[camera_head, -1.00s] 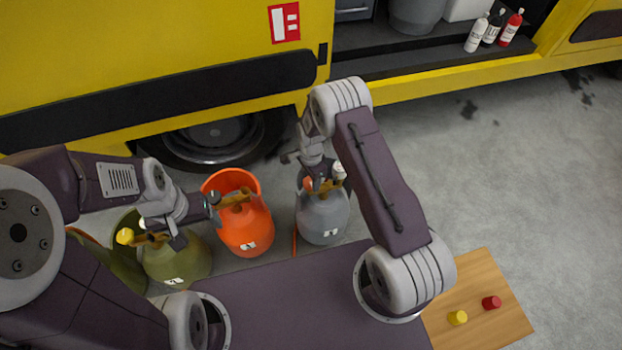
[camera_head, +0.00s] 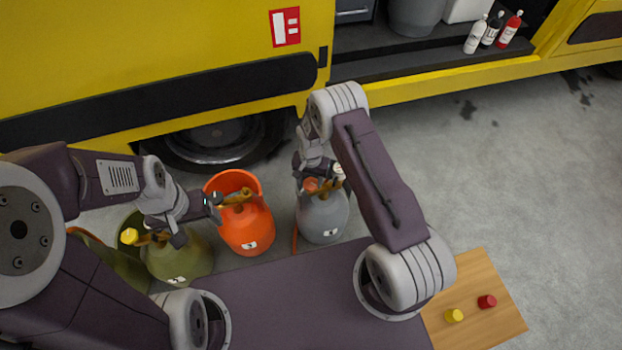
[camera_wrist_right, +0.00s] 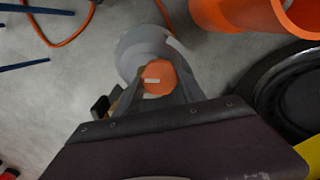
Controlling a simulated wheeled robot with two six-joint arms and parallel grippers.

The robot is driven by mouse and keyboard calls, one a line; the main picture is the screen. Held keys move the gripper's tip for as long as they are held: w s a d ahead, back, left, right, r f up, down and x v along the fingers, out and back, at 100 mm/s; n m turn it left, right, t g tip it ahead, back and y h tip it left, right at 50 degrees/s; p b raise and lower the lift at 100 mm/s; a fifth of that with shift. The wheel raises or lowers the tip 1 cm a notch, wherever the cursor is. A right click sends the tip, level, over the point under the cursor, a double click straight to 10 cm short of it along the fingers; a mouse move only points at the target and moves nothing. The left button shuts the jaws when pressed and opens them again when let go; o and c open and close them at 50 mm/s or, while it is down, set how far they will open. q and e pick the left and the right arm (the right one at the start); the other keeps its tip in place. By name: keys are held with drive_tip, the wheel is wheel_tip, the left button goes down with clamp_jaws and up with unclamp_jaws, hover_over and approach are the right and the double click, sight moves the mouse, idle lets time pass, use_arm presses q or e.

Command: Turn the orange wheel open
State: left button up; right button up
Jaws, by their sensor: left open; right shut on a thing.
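The orange wheel (camera_wrist_right: 158,78) sits on top of the grey cylinder (camera_head: 323,216), with a pale mark across its face. It also shows in the head view (camera_head: 311,185), partly covered by my wrist. My right gripper (camera_wrist_right: 159,84) is shut on the orange wheel, with a finger on either side of it. My left gripper (camera_head: 216,205) is open, between the olive cylinder (camera_head: 178,259) and the orange cylinder (camera_head: 244,228), and seems to hold nothing. Its fingertips are small and hard to make out.
A yellow-capped valve (camera_head: 128,236) tops the olive cylinder. A yellow vehicle (camera_head: 150,60) stands behind. A wooden board (camera_head: 490,290) with a yellow knob (camera_head: 453,316) and a red knob (camera_head: 487,301) lies at right. An orange hose (camera_wrist_right: 60,40) lies on the floor. The right floor is open.

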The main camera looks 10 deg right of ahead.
drive_tip(key=n, duration=0.3)
drive_tip(key=shift+n, duration=0.4)
drive_tip(key=n+p, duration=0.1)
drive_tip(key=n, duration=0.3)
drive_tip(key=shift+a+n, duration=0.1)
drive_tip(key=shift+n, duration=0.2)
drive_tip(key=n, duration=0.8)
drive_tip(key=shift+p, duration=0.35)
drive_tip(key=n, duration=0.5)
drive_tip(key=shift+n, duration=0.3)
drive_tip(key=shift+s+n, duration=0.1)
drive_tip(key=shift+n, duration=2)
